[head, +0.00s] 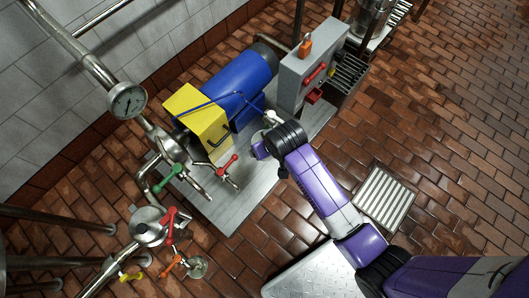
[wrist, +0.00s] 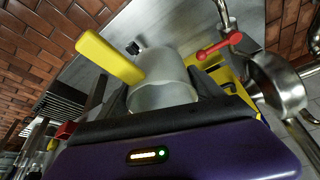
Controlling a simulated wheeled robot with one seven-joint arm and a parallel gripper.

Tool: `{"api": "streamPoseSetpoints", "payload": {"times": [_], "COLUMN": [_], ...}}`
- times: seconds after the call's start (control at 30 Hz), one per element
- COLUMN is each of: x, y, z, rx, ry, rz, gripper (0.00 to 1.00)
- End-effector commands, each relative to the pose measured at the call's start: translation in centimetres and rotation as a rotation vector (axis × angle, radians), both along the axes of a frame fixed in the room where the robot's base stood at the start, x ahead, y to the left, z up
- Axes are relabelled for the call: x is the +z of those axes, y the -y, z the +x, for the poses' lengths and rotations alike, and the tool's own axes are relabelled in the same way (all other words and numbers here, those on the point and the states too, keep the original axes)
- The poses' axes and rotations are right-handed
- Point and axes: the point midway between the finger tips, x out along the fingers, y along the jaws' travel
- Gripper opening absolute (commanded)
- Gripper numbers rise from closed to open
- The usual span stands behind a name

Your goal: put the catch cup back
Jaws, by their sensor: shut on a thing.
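The catch cup (wrist: 165,84) is a pale, translucent grey cup with a flat yellow handle (wrist: 110,58), seen close up in the wrist view. My gripper (wrist: 162,100) is shut on it, with dark fingers on either side of the cup. My arm hides most of the cup there.
A yellow box (head: 196,117) and blue motor (head: 241,84) stand on the plate. A grey post (head: 312,62) is behind my gripper. Pipes with a red-handled valve (head: 228,164) and a green-handled valve (head: 169,180) are at left. A floor grate (head: 385,198) lies right, amid open brick floor.

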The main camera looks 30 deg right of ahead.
Motion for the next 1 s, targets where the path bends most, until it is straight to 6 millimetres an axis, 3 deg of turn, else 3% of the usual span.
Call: {"api": "streamPoseSetpoints", "payload": {"times": [0.03, 0.27, 0.37, 0.8, 1.0], "x": [-1.3, -2.1, -3.4, -14.1, -17.0], "y": [0.0, 0.1, 0.1, 0.1, 0.1], "z": [0.2, 0.6, 0.6, 0.5, 0.6], "rx": [-0.004, -0.015, -0.016, -0.016, -0.016], "ry": [0.002, 0.001, -0.001, -0.002, 0.001], "rz": [0.000, -0.001, -0.002, -0.002, -0.001], "gripper": [0.23, 0.23, 0.23, 0.23, 0.23]}}
